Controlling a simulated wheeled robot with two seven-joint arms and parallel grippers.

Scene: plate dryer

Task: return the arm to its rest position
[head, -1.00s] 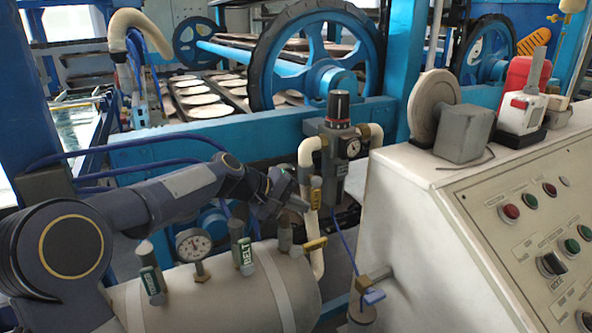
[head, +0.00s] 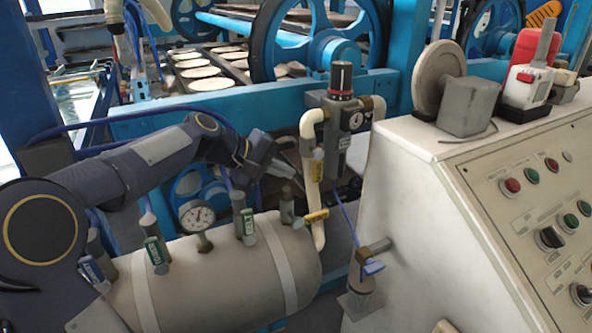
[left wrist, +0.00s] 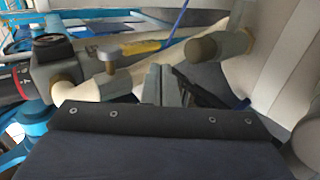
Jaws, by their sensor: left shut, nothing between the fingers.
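My left arm comes in from the left in the head view, over the beige tank. My left gripper (head: 286,172) is shut and empty. It is in the air above the right part of the tank (head: 215,280), just left of the beige pipe (head: 311,170) with the yellow-handled valve. In the left wrist view the gripper's fingers (left wrist: 168,85) are together, with nothing between them. Beige pipe and a yellow valve handle (left wrist: 142,47) show beyond them. My right gripper is not in view.
A pressure gauge (head: 197,215) and several tagged valves, one with a green tag (head: 247,224), stand on the tank. A regulator (head: 341,118) is beyond the gripper. A control cabinet (head: 420,200) blocks the right. A blue machine frame (head: 260,105) is behind.

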